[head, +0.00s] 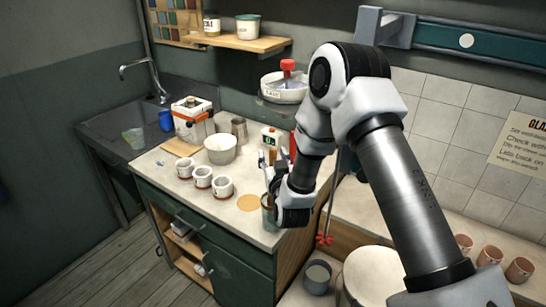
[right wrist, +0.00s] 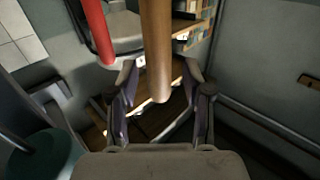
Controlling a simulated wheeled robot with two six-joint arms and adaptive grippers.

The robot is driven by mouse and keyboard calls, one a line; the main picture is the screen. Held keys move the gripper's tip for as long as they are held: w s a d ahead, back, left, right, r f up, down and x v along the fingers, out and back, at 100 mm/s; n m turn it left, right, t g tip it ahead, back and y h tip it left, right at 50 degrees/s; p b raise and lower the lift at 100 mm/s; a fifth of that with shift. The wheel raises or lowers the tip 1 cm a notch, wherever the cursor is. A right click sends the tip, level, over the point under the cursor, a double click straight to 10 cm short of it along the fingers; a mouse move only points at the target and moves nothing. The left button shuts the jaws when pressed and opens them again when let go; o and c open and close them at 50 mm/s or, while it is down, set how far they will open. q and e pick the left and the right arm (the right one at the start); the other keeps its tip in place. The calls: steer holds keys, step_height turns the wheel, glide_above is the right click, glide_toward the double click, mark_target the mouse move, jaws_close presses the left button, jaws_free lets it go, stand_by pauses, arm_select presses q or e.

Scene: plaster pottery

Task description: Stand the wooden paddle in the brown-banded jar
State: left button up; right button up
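A brown wooden stick, likely the paddle's handle (right wrist: 156,40), runs down from the top of the right wrist view, its rounded end between my right fingers. In the head view a short brown piece shows between the fingers. My right gripper (head: 272,160), also in the right wrist view (right wrist: 159,76), is open, with a gap on each side of the stick. A pale jar with a dark brown band (head: 211,26) stands on the wall shelf, far from the gripper; it may be the brown-banded jar. My left gripper is not in view.
A green pot (head: 267,213) stands below my right gripper at the counter's edge. White mugs (head: 203,177) and a white bowl (head: 221,149) stand left of it. A red rod (right wrist: 97,30) is beside the stick. The wooden shelf (head: 235,42) has some free room.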

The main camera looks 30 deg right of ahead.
steer(key=v, duration=1.2)
steer(key=shift+f, duration=0.1)
stand_by(0.4)
